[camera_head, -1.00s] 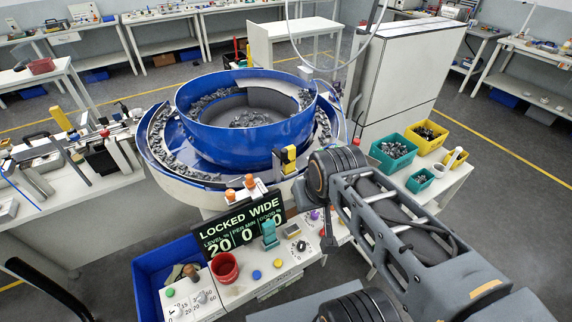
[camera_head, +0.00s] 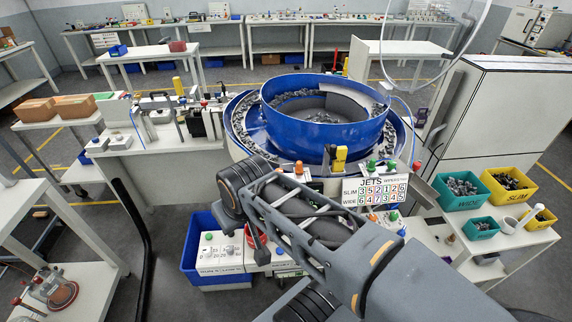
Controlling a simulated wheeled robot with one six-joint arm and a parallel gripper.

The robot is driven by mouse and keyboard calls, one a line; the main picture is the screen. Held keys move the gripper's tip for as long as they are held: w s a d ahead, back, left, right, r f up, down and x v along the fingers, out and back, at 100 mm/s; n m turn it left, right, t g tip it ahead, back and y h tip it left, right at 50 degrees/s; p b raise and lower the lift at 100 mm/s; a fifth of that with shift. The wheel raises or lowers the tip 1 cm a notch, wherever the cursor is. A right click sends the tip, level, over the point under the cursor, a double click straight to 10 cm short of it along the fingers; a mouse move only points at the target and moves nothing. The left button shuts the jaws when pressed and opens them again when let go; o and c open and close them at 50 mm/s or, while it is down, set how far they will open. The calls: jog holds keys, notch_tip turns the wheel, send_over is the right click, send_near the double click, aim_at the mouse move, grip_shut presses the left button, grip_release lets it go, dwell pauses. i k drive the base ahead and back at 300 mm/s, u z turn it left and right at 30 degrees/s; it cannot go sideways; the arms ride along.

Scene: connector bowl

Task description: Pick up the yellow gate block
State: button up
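A small yellow block (camera_head: 340,157) with a black part beside it stands at the front edge of the blue bowl feeder (camera_head: 322,135). It appears upright; its lower end is hard to make out. My arm reaches across the lower middle of the picture. Its dark joint is left of and below the yellow block, apart from it in the picture. The arm covers much of the control panel below the bowl. My gripper does not show. Another yellow upright piece (camera_head: 179,86) stands on the left bench.
A white board marked JETS (camera_head: 376,191) stands right of the yellow block. Green bins (camera_head: 461,190) and yellow bins (camera_head: 509,187) of parts sit on the right table. A blue crate (camera_head: 196,262) is on the floor below the panel. A tall white cabinet (camera_head: 500,120) stands at right.

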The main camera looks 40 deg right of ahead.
aim_at(338, 166)
jog(key=u, duration=1.35)
jog(key=k, duration=1.25)
jog(key=z, duration=1.5)
jog(key=i, duration=0.5)
